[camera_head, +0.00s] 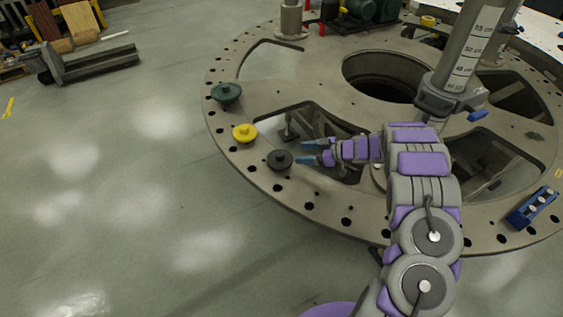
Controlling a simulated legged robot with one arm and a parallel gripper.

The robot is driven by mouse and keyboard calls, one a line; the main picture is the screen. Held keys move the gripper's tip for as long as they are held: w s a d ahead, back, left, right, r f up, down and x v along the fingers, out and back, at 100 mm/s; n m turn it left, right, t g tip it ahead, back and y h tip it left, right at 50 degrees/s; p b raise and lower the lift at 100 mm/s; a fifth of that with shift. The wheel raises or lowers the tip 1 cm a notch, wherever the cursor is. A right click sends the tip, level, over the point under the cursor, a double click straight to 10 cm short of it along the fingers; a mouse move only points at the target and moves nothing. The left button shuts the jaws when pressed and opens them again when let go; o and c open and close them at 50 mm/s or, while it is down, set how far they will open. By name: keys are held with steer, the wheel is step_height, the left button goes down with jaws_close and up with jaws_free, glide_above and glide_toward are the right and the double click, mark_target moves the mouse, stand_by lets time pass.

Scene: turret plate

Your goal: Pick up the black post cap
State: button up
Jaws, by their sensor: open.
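The black post cap (279,160) is a dark, round, disc-like piece with a raised middle. It sits on the rim of the round turret plate (330,205), near the left front edge. My gripper (302,153) has its two blue fingertips apart and points left at the cap. The fingertips are just to the right of the cap, one a little farther back than the other. Nothing shows between them. I cannot tell whether a fingertip touches the cap.
A yellow cap (244,133) and a dark green cap (227,93) sit on the rim farther back left. Large cutouts open in the plate behind my gripper. A graduated post (463,60) stands at right. A blue block (532,208) lies on the right rim.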

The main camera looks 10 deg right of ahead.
mark_target(282, 154)
steer(key=x, duration=0.4)
steer(key=shift+s+a+r+b, duration=0.15)
steer(key=shift+a+b, duration=0.15)
steer(key=shift+a, duration=0.15)
steer(key=b+x, duration=0.1)
steer(key=x, duration=0.2)
steer(key=shift+w+a+f, duration=0.15)
steer(key=shift+w+f, duration=0.15)
steer(key=shift+a, duration=0.35)
steer(key=c, duration=0.3)
jaws_close()
steer(key=shift+r, duration=0.15)
